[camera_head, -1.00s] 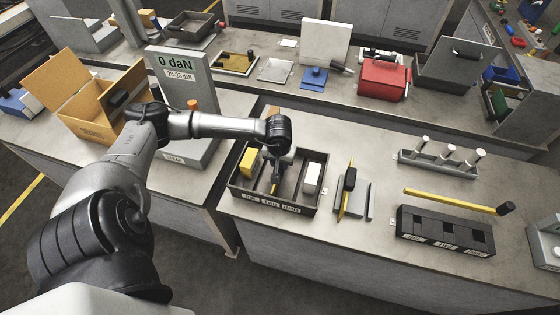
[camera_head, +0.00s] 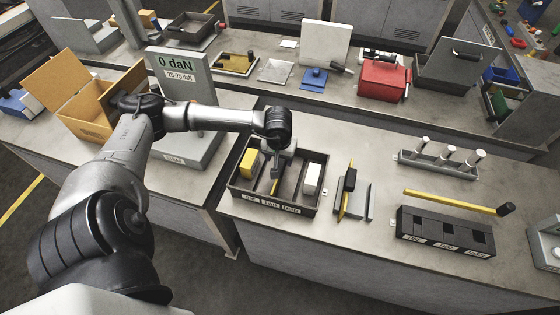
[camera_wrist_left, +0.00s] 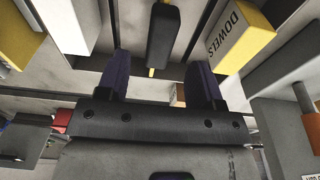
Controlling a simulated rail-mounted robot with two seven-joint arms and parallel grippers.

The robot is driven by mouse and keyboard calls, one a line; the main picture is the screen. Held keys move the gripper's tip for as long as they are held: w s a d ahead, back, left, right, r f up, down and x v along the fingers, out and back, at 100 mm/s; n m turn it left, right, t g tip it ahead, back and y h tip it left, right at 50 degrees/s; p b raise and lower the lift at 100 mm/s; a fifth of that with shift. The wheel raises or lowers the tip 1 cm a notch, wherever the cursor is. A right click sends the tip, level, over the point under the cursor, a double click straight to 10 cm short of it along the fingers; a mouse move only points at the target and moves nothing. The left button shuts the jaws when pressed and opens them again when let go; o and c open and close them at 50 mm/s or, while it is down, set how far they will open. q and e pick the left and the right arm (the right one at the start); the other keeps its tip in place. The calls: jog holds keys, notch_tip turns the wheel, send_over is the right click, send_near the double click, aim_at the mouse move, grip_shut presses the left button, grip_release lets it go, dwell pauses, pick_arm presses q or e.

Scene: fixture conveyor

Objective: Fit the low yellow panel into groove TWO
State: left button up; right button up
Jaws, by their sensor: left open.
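My left gripper (camera_head: 279,170) is open and empty above the middle compartment of a dark tray (camera_head: 231,189). In the left wrist view, a black handle (camera_wrist_left: 163,35) with a thin yellow edge (camera_wrist_left: 151,73) lies just beyond the fingertips, between the lines of the two fingers, not visibly gripped. A yellow edge (camera_head: 275,187) also shows in that compartment. Another thin yellow panel (camera_head: 344,207) with a black handle stands on a grey plate right of the tray. Which panel is the low one I cannot tell. A black slotted block (camera_head: 430,226) bears small labels. My right gripper is out of view.
The tray also holds a yellow box (camera_head: 249,163), labelled DOWELS in the wrist view, and a white block (camera_head: 313,176). A yellow bar with a black end (camera_head: 450,200) lies behind the slotted block. A grey rack with white pegs (camera_head: 437,165) stands farther back.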

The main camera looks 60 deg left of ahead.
pick_arm(q)
notch_tip(320, 180, up, 10)
jog(key=shift+s+d+r, duration=0.15)
jog(key=shift+s+d, duration=0.25)
jog(key=shift+n, duration=0.3)
